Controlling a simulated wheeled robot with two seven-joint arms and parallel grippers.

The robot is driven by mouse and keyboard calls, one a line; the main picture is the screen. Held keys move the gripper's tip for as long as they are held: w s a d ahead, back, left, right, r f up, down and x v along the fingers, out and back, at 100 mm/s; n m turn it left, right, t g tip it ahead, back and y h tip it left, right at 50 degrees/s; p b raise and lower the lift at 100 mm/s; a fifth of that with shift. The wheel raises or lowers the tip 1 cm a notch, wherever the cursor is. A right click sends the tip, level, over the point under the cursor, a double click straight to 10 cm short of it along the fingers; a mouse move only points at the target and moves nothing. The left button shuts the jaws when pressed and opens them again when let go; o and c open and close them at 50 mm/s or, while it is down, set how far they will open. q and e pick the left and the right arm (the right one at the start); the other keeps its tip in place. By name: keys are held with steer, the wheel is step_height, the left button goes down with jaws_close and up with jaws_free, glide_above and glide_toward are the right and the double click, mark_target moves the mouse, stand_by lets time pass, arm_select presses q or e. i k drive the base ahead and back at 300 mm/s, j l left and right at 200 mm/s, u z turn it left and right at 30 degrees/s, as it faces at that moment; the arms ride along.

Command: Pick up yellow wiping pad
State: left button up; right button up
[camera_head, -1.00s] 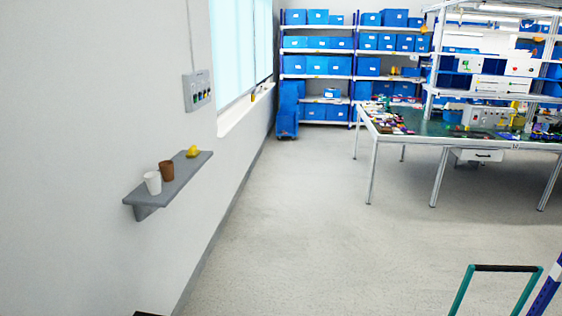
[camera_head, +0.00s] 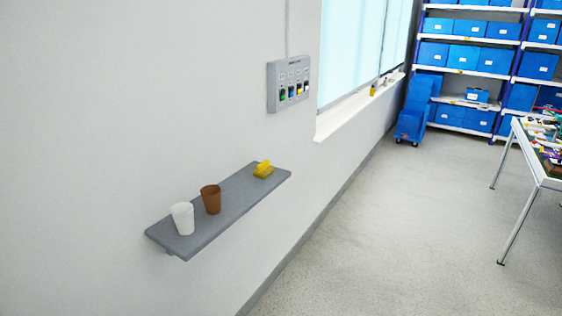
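The yellow wiping pad (camera_head: 263,170) lies near the far right end of a grey wall shelf (camera_head: 228,203). It has a raised part on top, and nothing touches it. A brown cup (camera_head: 211,199) and a white cup (camera_head: 183,218) stand upright on the same shelf, to the left of the pad and nearer to me. Neither of my grippers shows in the head view.
A grey switch panel (camera_head: 289,83) is on the wall above the shelf. A window sill (camera_head: 355,107) runs beyond it. Blue bins (camera_head: 463,55) fill racks at the back, and a worktable (camera_head: 545,170) stands at right. The floor (camera_head: 400,235) between is clear.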

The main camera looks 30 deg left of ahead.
mark_target(265, 170)
steer(key=i+u, duration=0.15)
steer(key=i, duration=0.25)
steer(key=i+l+u, duration=0.2)
steer(key=i, duration=0.25)
